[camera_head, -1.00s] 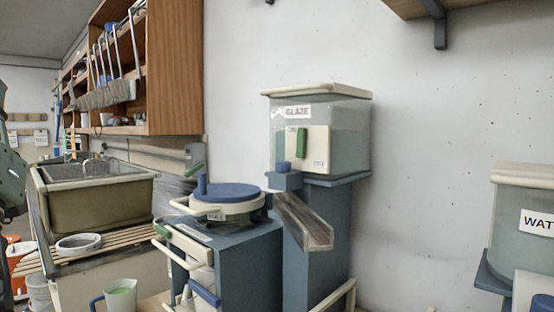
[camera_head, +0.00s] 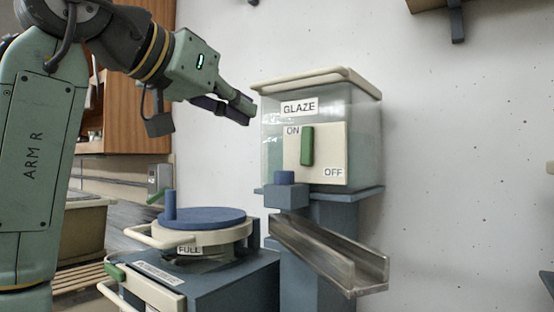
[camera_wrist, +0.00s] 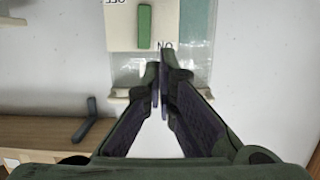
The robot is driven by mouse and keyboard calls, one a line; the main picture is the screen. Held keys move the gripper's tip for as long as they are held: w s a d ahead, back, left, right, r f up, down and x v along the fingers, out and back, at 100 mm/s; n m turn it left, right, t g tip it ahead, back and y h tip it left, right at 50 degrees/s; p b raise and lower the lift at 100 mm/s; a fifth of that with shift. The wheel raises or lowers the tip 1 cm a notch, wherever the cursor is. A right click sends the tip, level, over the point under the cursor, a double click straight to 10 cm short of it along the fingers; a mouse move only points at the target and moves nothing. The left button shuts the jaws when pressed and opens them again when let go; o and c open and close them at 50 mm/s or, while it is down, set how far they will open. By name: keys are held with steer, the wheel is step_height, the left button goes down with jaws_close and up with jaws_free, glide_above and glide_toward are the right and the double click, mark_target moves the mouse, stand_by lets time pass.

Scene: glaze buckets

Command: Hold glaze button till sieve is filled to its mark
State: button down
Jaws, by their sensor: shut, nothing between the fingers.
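The glaze tank (camera_head: 352,118) is a clear box with a cream lid and a GLAZE label. Its cream plate (camera_head: 320,175) carries an upright green button (camera_head: 307,146) between ON at upper left and OFF at lower right. My gripper (camera_head: 250,112) is shut and empty, up beside the tank's left front, apart from the button. The wrist view shows the shut fingertips (camera_wrist: 160,68) near the ON edge of the plate, with the green button (camera_wrist: 145,26) beyond them. What seems to be the sieve is the round cream vessel (camera_head: 205,236) with a FULL label; its level is hidden.
A blue lid (camera_head: 205,218) with an upright handle tops the round vessel. A metal chute (camera_head: 335,258) slopes down to the right below the tank. A blue block (camera_head: 286,195) stands at the chute's head. Bare wall lies right of the tank.

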steer(key=shift+s+d, duration=0.1)
steer(key=p, duration=0.2)
glide_above(284, 177)
steer(key=shift+s+a+f, duration=0.1)
steer(key=shift+a+f, duration=0.1)
steer(key=shift+f, duration=0.35)
steer(key=shift+s+a+f, duration=0.1)
steer(key=shift+a+f, duration=0.1)
steer(key=shift+f, duration=0.35)
steer(key=f, duration=0.2)
steer(key=shift+w+f, duration=0.2)
steer(key=shift+f, duration=0.15)
steer(key=shift+d+f, duration=0.1)
steer(key=shift+f, duration=0.7)
